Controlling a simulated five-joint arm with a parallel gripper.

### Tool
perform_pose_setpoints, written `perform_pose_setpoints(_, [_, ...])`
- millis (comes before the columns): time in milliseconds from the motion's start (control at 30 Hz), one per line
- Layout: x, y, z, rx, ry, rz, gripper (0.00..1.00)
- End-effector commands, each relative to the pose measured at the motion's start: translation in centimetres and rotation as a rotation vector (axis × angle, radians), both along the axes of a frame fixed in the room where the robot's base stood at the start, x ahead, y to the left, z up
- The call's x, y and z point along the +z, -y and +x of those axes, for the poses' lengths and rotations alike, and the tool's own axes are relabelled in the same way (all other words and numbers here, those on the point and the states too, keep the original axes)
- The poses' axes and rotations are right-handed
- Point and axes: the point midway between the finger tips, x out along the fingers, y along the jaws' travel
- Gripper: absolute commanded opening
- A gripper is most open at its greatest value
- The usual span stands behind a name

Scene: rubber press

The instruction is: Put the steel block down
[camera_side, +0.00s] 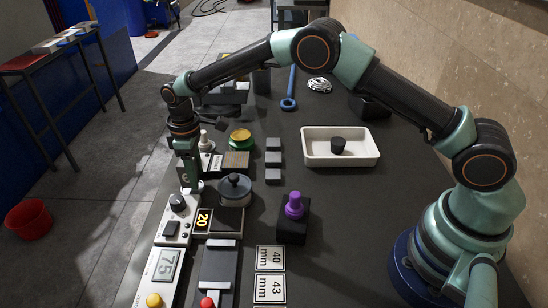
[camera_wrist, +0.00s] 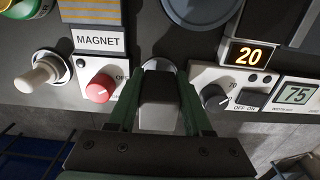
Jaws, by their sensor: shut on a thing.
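My gripper (camera_side: 190,181) points down at the left side of the dark bench, over the row of control boxes. In the wrist view my gripper (camera_wrist: 160,78) has its two green fingers closed on a pale grey block, which I take for the steel block (camera_wrist: 158,98). In the side view the fingers mostly hide the block. A round metal shape shows just beyond the fingertips in the wrist view; whether the block touches anything below is unclear.
A red-knobbed box (camera_wrist: 100,87) marked MAGNET and a dark-knobbed box (camera_wrist: 215,97) flank the fingers. Nearby stand a round lidded pot (camera_side: 235,190), a purple-topped black block (camera_side: 293,206) and small grey blocks (camera_side: 273,160). A white tray (camera_side: 368,158) holds a black piece.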

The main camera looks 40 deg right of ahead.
Motion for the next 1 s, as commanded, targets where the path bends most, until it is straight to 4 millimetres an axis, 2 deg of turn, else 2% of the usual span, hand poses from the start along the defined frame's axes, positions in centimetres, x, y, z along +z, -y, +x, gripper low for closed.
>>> perform_pose_setpoints(100, [-0.8, -0.1, 0.2, 0.000, 0.006, 0.001, 0.00])
perform_pose_setpoints(633, [-1.5, -0.1, 0.2, 0.000, 0.007, 0.003, 0.00])
perform_pose_setpoints(667, [-1.7, 0.0, 0.0, 0.000, 0.002, 0.001, 0.54])
perform_pose_setpoints(700, [-1.7, 0.0, 0.0, 0.000, 0.002, 0.001, 0.62])
perform_pose_setpoints(1000, [-1.6, 0.0, 0.0, 0.000, 0.002, 0.001, 0.62])
